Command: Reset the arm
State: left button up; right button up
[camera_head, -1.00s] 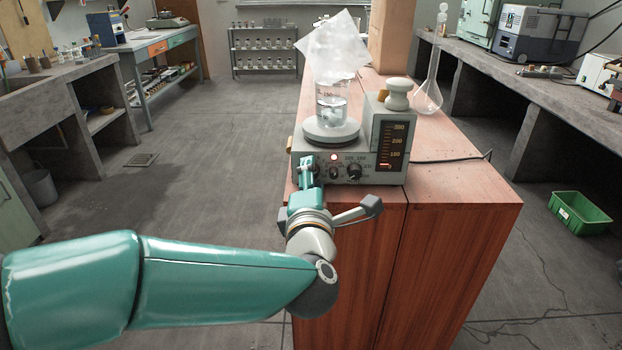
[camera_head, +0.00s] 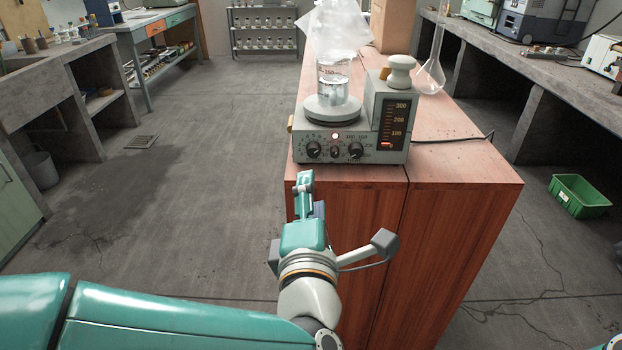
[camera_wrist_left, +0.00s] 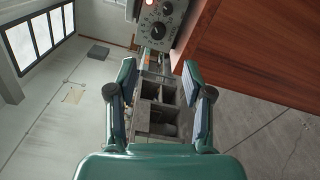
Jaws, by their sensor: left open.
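My left gripper (camera_head: 308,190) is in front of the wooden cabinet's near face, below the front panel of the hotplate (camera_head: 350,150) and apart from its knobs. In the left wrist view, the two fingers of my left gripper (camera_wrist_left: 159,75) stand wide apart with nothing between them. The hotplate also shows there at the top (camera_wrist_left: 163,22), beyond the fingers. A glass beaker (camera_head: 333,85) with clear liquid stands on the hotplate's round plate. My right gripper is out of view.
The hotplate sits on the wooden cabinet (camera_head: 455,150), with a glass flask (camera_head: 430,75) behind it. A crumpled translucent sheet (camera_head: 335,35) shows above the beaker. A green bin (camera_head: 580,196) stands on the floor at right. The floor left of the cabinet is open.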

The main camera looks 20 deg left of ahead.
pick_arm(q)
jog(key=shift+s+d, duration=0.15)
jog(key=shift+s, duration=0.4)
